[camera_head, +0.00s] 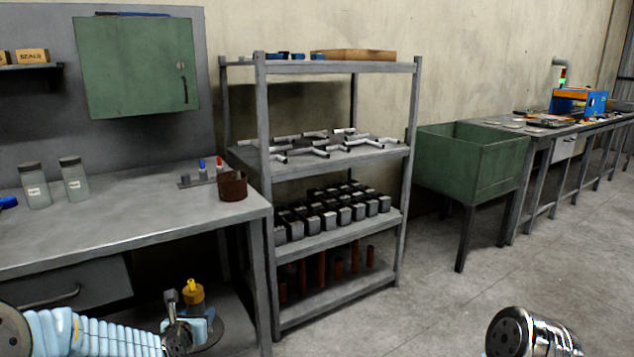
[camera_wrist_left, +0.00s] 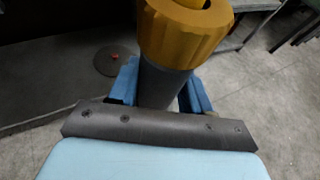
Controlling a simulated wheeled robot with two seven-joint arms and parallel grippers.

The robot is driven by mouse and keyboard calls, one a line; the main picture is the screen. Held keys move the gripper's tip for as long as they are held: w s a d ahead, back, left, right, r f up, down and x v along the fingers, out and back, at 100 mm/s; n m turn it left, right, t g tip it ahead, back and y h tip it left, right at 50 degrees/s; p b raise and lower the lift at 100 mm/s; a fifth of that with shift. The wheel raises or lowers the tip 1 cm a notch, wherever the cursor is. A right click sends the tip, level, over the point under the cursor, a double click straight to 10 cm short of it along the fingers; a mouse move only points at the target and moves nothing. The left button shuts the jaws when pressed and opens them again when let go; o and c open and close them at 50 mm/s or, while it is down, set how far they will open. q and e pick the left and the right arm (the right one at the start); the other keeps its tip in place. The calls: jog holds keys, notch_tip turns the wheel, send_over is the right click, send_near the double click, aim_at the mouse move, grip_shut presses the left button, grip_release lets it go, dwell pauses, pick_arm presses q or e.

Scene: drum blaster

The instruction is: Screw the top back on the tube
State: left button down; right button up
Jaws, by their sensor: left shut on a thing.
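My left gripper (camera_head: 196,325) is low in the head view, in front of the workbench. In the left wrist view its blue fingers (camera_wrist_left: 162,90) stand on both sides of a grey tube (camera_wrist_left: 163,86), and it is shut on the tube. A yellow ribbed top (camera_wrist_left: 183,32) sits at the tube's upper end, with a narrower yellow part above it; the top also shows in the head view (camera_head: 193,293). Whether the top is screwed tight or only rests there, I cannot tell.
A grey workbench (camera_head: 120,228) carries two jars (camera_head: 75,180) and a brown cup (camera_head: 233,186). A metal shelf rack (camera_head: 262,130) with parts stands right of it, then a green bin (camera_head: 470,160). A dark disc (camera_wrist_left: 118,61) lies beyond the tube.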

pick_arm(q)
jog(key=s+d+f, duration=0.8)
jog(key=s, duration=0.2)
jog(key=shift+d+f, duration=0.15)
jog(key=shift+d, duration=0.25)
jog(key=shift+s, duration=0.1)
jog(key=s+d+f+m+g+h, duration=0.1)
jog(key=d+m+h, duration=0.3)
jog(key=d, duration=0.4)
jog(key=s+d+f+m+g+h, duration=0.1)
jog(key=d+m+h, duration=0.3)
jog(key=d, duration=0.4)
jog(key=shift+g+h, duration=0.6)
jog(key=shift+a+f, duration=0.1)
pick_arm(e)
jog(key=shift+o, duration=0.4)
